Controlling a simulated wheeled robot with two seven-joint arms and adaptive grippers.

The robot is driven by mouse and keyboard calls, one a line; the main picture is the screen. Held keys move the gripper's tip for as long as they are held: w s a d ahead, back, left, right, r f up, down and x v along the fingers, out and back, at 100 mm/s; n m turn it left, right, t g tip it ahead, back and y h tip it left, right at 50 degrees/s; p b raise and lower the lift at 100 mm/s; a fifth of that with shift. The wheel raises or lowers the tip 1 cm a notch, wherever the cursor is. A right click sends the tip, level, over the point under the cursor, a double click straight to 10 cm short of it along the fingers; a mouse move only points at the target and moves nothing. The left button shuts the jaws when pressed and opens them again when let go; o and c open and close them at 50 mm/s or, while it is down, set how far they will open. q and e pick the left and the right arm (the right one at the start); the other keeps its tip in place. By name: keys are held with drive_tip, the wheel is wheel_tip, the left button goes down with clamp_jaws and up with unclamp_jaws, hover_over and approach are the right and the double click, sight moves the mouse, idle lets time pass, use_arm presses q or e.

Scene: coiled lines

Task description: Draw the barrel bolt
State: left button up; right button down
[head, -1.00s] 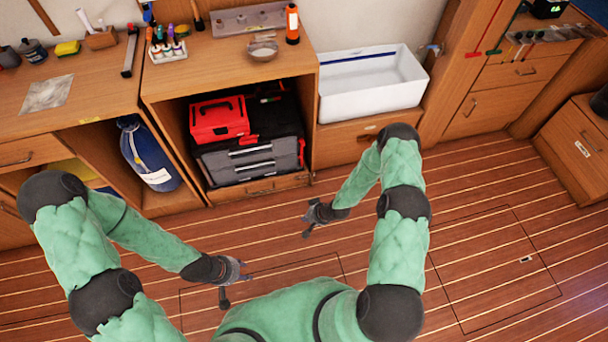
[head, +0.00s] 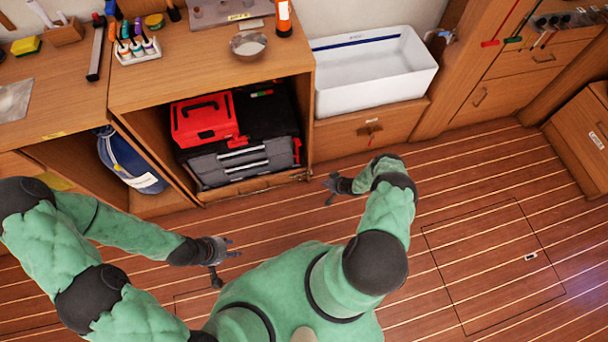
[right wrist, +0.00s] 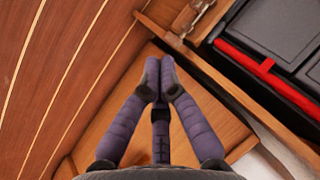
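I cannot make out the barrel bolt for certain. A small fitting (head: 370,128) with a reddish, handle-like part is on the wooden front below the white basin. Another small brownish fitting (right wrist: 190,22) shows on the cabinet edge in the right wrist view, too cropped to identify. My left gripper (head: 224,260) is open and empty, lower left over the floor.
A red case (head: 204,121) sits on a grey toolbox (head: 240,160) in the cabinet opening. A white basin (head: 372,95) stands right of it. A blue bag (head: 128,165) is in the left opening. The plank floor (head: 470,215) at right is clear.

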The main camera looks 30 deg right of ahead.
use_arm(q)
drive_tip(key=shift+w, duration=0.15)
use_arm(e)
drive_tip(key=shift+w+d+f, duration=0.1)
drive_tip(key=shift+d+f, duration=0.1)
drive_tip(key=shift+d, duration=0.1)
use_arm(q)
drive_tip(key=shift+f, duration=0.1)
use_arm(e)
drive_tip(key=shift+f, duration=0.1)
use_arm(q)
wheel_tip(320, 180, down, 6)
drive_tip(key=b, duration=0.5)
drive_tip(key=shift+r+b, duration=0.25)
drive_tip(key=shift+b, duration=0.1)
use_arm(e)
drive_tip(key=w+a+f, duration=0.5)
drive_tip(key=w+f, duration=0.2)
drive_tip(key=w, duration=0.1)
drive_tip(key=shift+a, duration=0.35)
